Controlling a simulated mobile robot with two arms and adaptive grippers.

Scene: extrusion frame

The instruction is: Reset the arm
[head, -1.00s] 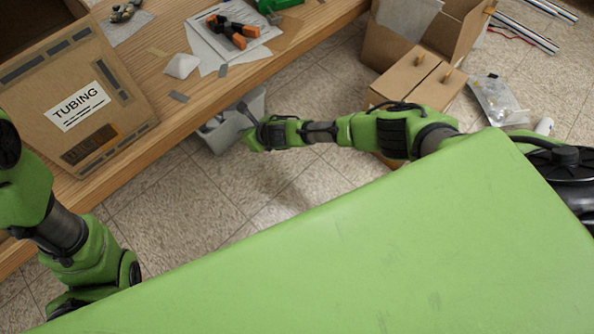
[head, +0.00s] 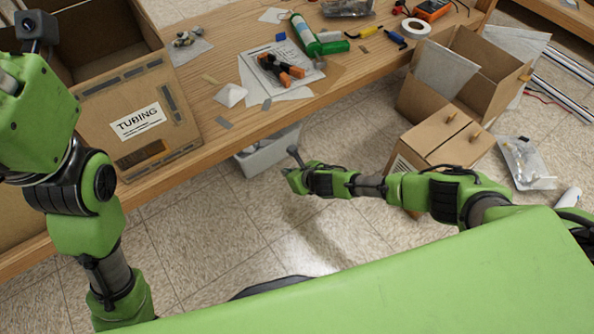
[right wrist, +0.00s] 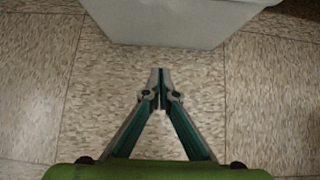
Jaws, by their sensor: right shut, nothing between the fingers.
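My right arm reaches in from the right over the floor, below the table's front edge. My right gripper (right wrist: 160,76) shows clearly in the right wrist view, its two fingertips together and nothing between them. It points over bare floor tiles toward a grey-white bin. My left arm stands raised at the left edge, bent upward, in front of the cardboard box labelled TUBING (head: 170,95). Its fingers do not show.
The wooden table (head: 205,140) holds black-orange clamps (head: 280,70), a green bottle (head: 305,35) and tape (head: 416,27). The grey-white bin (head: 268,150) stands on the floor under its edge, also in the wrist view (right wrist: 175,20). Cardboard boxes (head: 440,150) stand right. Floor between my arms is clear.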

